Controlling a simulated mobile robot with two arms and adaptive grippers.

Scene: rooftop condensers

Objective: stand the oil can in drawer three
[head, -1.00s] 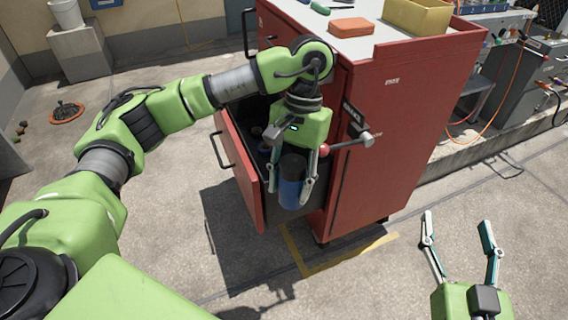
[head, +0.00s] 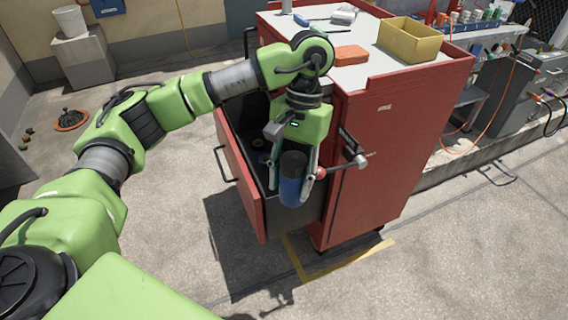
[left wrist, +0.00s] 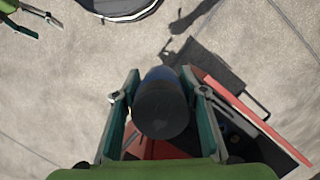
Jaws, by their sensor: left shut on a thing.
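The oil can (head: 292,180), a blue cylinder with a dark top, is held roughly upright in my left gripper (head: 297,172). The left wrist view shows the can (left wrist: 161,105) between both fingers. The red cabinet (head: 395,130) has one drawer (head: 240,185) pulled out; its number is not readable. In the head view the can overlaps the drawer's near side wall; in the left wrist view the drawer lies to its right. Whether the can is above or beside the drawer is unclear. My right gripper (left wrist: 45,25) shows open at the left wrist view's top left corner.
Small round items (head: 259,145) lie in the drawer. A red-ended lever (head: 345,167) sticks out close to the can. A yellow bin (head: 412,40) and an orange block (head: 351,54) stand on the cabinet. The floor in front is clear.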

